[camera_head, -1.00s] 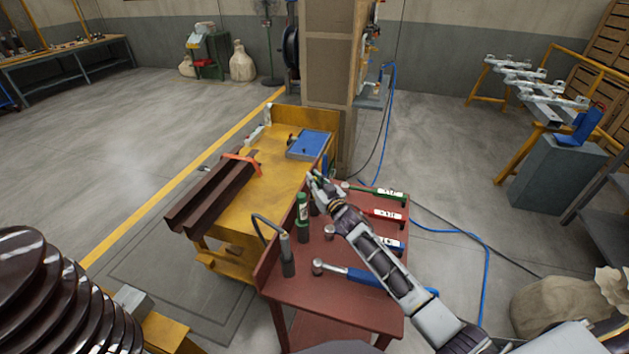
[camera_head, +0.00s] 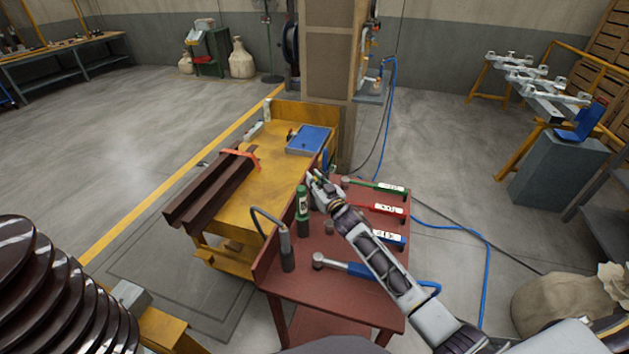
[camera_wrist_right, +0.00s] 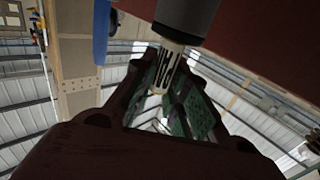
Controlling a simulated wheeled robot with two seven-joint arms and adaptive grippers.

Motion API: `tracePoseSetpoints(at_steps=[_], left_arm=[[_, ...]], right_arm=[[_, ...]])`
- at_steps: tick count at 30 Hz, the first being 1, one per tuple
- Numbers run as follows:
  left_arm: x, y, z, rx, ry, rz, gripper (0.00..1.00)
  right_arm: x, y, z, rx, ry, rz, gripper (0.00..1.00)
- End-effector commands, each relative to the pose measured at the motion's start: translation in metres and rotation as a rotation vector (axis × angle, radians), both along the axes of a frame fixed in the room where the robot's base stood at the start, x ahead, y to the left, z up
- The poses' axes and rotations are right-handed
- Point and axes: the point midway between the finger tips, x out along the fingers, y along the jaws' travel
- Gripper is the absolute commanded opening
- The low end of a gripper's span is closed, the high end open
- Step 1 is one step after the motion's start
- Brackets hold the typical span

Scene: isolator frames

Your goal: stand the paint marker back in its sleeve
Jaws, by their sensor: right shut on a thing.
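My right gripper (camera_head: 316,183) is over the far left part of the red bench top. In the right wrist view its fingers, with green inner pads, are closed on a slim pale piece with black marks under a wider dark grey part; I take it for the paint marker (camera_wrist_right: 168,67). In the head view the held piece is hardly visible. A green bottle-like item with a white label (camera_head: 302,203) stands upright in a dark round holder (camera_head: 304,228), left of the gripper and apart from it. I cannot tell which holder is the marker's sleeve. My left gripper is out of view.
The red bench (camera_head: 322,292) also holds a dark upright tool with a cable (camera_head: 287,252), and handles in green (camera_head: 385,187), red (camera_head: 384,209) and blue (camera_head: 347,268). A yellow bench (camera_head: 270,179) with a blue box (camera_head: 308,139) adjoins. A brown ribbed stack (camera_head: 50,290) stands lower left.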

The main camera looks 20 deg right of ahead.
Motion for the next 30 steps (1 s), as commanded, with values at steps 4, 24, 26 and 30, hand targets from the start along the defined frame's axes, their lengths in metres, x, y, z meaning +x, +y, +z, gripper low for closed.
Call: tracePoseSetpoints(at_steps=[4,24,26,30], left_arm=[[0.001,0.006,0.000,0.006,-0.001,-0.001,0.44],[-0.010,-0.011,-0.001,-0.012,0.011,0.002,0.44],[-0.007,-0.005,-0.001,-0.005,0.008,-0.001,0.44],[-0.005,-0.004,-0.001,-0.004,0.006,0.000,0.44]], right_arm=[[0.000,0.000,0.000,0.000,0.000,0.000,0.00],[0.000,0.000,0.000,0.000,0.000,0.000,0.40],[0.000,0.000,0.000,0.000,0.000,0.000,0.40],[-0.002,-0.001,-0.001,0.000,0.001,0.000,0.40]])
